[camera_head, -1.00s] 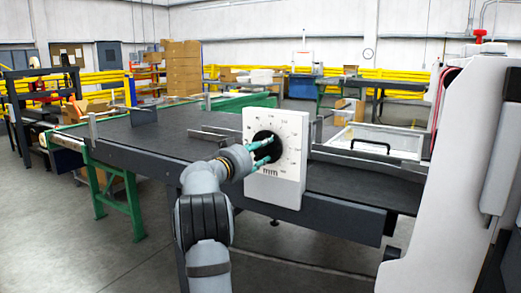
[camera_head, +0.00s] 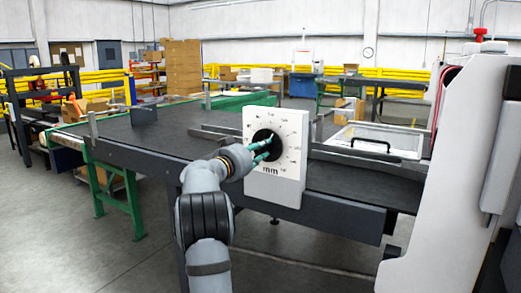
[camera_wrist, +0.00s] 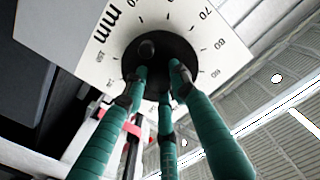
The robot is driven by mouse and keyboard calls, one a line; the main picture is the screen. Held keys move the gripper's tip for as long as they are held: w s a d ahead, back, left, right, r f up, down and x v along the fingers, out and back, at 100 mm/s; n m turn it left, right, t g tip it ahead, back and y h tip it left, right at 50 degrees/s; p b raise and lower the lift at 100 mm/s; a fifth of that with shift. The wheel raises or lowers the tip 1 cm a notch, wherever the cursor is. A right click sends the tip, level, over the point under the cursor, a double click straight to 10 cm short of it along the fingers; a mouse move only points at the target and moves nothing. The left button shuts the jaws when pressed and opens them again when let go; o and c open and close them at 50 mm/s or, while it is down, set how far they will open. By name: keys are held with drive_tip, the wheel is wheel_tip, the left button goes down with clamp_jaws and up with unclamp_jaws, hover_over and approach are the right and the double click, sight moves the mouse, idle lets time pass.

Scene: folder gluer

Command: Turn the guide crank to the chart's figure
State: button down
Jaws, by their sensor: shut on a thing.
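The guide crank (camera_head: 262,134) is a black round disc in the middle of a white dial plate (camera_head: 291,185) marked "mm". In the wrist view the black disc (camera_wrist: 172,47) carries a dark round knob (camera_wrist: 147,48). Numbers ring it; 70 reads most clearly, others are tilted or small. My gripper (camera_head: 266,148) has green fingers and is shut on the crank from the front. The wrist view shows my gripper's fingertips (camera_wrist: 158,76) against the disc's face. The fingers hide part of the crank, and no clear pointer shows. I cannot make out the chart.
The dial plate stands at the side of a long dark conveyor table (camera_head: 160,143) on green legs. A white machine housing (camera_head: 445,170) rises close on the right. A pale tray with a black handle (camera_head: 371,146) lies behind the plate. The floor at left is open.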

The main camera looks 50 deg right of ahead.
drive_tip(key=shift+w+r+n, duration=0.1)
drive_tip(key=shift+r+n, duration=0.15)
drive_tip(key=shift+n, duration=0.05)
drive_tip(key=shift+n+b, duration=0.4)
drive_tip(key=shift+b, duration=0.25)
drive_tip(key=shift+w+a+f+n+b, duration=0.1)
drive_tip(key=shift+n+b, duration=0.8)
drive_tip(key=shift+n, duration=4.75)
drive_tip(key=shift+w+n+b, duration=0.1)
drive_tip(key=shift+n+b, duration=0.75)
drive_tip(key=shift+n, duration=4.8)
drive_tip(key=shift+f, duration=0.1)
